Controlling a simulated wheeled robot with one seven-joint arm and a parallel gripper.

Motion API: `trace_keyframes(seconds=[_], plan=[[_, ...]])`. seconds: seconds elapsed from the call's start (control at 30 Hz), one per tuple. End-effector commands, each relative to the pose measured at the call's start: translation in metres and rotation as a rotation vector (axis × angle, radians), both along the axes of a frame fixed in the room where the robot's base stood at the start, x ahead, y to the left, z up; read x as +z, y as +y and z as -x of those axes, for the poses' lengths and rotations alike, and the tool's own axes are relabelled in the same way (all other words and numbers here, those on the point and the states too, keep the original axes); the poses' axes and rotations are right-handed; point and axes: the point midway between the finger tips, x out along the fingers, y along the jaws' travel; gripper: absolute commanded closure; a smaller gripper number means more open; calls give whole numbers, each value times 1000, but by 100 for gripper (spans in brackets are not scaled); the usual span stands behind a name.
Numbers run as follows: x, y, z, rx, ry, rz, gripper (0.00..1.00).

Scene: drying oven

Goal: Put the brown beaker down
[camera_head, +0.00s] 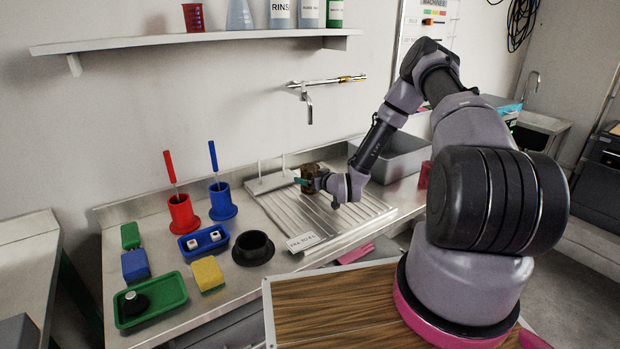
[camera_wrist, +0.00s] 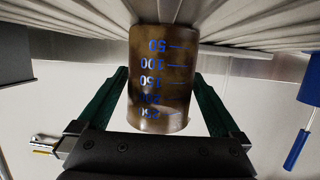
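The brown beaker (camera_wrist: 160,80) is in the middle of the wrist view, with blue volume marks that read upside down there. My gripper (camera_wrist: 162,76) has its two dark green fingers on either side of it, the tips against its walls. In the head view the beaker (camera_head: 309,172) is partly hidden behind my gripper (camera_head: 304,182), over the back of the ridged metal drainboard (camera_head: 335,222). The beaker looks upright, its base at or just above the ridges. I cannot tell whether it touches them.
A sign (camera_head: 303,242) sits at the drainboard's front. The drainboard's middle is clear. Red (camera_head: 183,213) and blue (camera_head: 222,203) holders stand further left.

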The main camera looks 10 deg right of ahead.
Motion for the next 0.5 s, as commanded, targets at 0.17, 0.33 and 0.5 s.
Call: trace_keyframes(seconds=[0.17, 0.33, 0.5], plan=[[4, -1, 3, 0, 1, 0, 0], [12, -11, 27, -1, 2, 0, 0], [23, -24, 62, -2, 2, -1, 0]])
